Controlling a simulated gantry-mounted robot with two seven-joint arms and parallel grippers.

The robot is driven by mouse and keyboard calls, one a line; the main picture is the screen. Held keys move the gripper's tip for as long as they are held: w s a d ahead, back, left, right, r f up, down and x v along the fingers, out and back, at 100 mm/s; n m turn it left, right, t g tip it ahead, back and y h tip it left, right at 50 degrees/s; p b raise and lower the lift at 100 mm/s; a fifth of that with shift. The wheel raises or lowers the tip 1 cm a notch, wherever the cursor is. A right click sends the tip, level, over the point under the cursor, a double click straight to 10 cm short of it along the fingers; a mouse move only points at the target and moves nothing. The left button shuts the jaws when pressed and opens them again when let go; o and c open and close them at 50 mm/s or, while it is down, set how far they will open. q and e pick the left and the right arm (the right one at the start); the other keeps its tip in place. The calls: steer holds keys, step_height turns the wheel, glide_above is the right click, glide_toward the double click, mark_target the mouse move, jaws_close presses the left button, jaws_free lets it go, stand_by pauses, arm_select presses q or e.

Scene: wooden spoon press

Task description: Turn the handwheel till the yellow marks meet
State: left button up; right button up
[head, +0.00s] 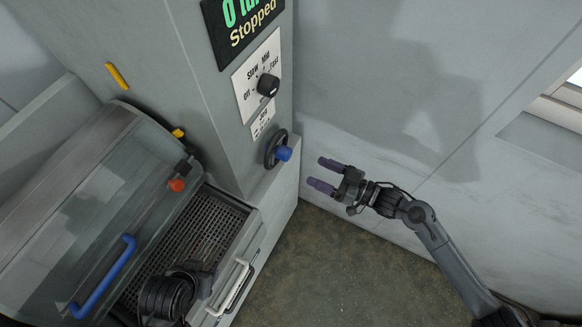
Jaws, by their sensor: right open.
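The handwheel (272,152) is a small dark ring with a blue knob (284,153), on the right face of the grey machine column. One yellow mark (117,75) is a short bar on the column's front face. A second yellow piece (178,133) sits lower, by the top edge of the clear hood; the two are well apart. My right gripper (318,174) is open and empty, its two purple fingers pointing left toward the handwheel with a gap between. A dark part of my left arm shows at the bottom; no left fingers are visible.
A dial (268,85) and a display (240,25) reading "Stopped" are above the handwheel. A perforated tray (195,235) lies below, beside a white handle (232,288). Floor at right is clear.

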mark_target(290, 156)
arm_select(q)
step_height(290, 156, down, 2)
steer(key=shift+b, duration=0.45)
steer(key=shift+a+f+b, duration=0.15)
steer(key=shift+f+b, duration=0.15)
steer(key=shift+b, duration=0.1)
arm_select(e)
steer(key=shift+n, duration=0.3)
steer(key=x, duration=0.2)
steer(key=w+x, duration=0.1)
steer(key=x, duration=0.2)
steer(key=f+x, duration=0.1)
steer(key=x, duration=0.2)
steer(key=shift+w+d, duration=0.1)
steer(key=shift+w, duration=0.2)
arm_select(q)
steer(key=shift+f, duration=0.1)
arm_select(e)
steer(key=shift+x, duration=0.9)
arm_select(q)
steer(key=shift+d, duration=0.2)
arm_select(e)
steer(key=shift+c, duration=1.3)
steer(key=c, duration=0.8)
arm_select(q)
steer(key=shift+a, duration=0.1)
steer(key=shift+f, duration=0.1)
